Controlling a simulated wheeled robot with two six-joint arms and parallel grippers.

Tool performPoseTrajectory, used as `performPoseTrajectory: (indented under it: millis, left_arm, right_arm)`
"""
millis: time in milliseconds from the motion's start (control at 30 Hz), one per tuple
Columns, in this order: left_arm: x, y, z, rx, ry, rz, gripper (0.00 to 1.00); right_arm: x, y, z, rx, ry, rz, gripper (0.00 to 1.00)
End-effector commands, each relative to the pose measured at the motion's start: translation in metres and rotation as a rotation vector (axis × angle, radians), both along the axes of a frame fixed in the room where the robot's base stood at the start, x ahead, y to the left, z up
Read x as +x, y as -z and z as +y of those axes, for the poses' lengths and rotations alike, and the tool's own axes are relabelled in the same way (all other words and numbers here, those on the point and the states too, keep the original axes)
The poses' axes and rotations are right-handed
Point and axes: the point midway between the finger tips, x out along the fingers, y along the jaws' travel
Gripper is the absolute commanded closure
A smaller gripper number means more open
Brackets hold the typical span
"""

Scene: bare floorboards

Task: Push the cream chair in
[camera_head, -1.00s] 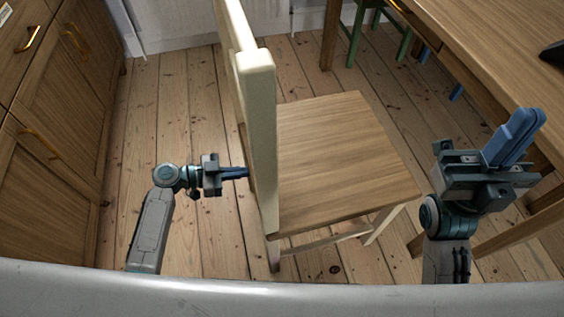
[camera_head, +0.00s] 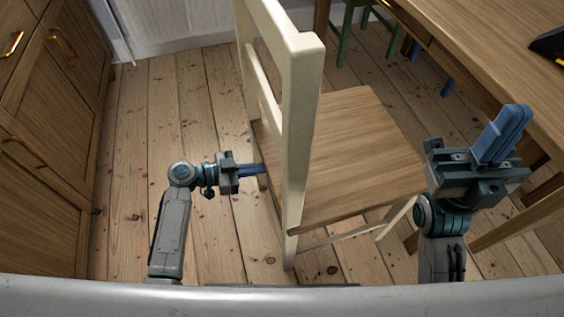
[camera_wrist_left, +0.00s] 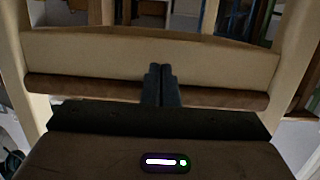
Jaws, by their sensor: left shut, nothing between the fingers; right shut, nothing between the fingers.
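The cream chair (camera_head: 302,130) has a cream back frame and a wooden seat (camera_head: 355,150). It stands in the middle of the head view, its back toward the left and its seat toward the table (camera_head: 500,60) on the right. My left gripper (camera_head: 262,169) is shut and empty, its fingertips at the back of the chair. In the left wrist view its fingers (camera_wrist_left: 161,85) overlap a cream rail (camera_wrist_left: 150,58) of the chair back; I cannot tell if they touch. My right gripper (camera_head: 503,135) is shut and empty, raised right of the seat near the table.
Wooden cabinets (camera_head: 50,130) with brass handles line the left side. A green chair (camera_head: 352,30) stands at the back beside the table. A dark object (camera_head: 550,45) lies on the tabletop. Floorboards (camera_head: 160,110) are clear between the cabinets and the chair.

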Motion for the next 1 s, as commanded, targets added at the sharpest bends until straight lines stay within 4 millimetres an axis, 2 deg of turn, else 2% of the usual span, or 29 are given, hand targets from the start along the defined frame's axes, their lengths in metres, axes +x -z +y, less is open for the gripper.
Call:
performPoseTrajectory:
  millis: [1000]
  left_arm:
    - [0.018, -0.001, -0.061, -0.005, 0.0, -0.003, 1.0]
  right_arm:
    - [0.0, 0.014, 0.0, 0.0, 0.0, 0.001, 1.0]
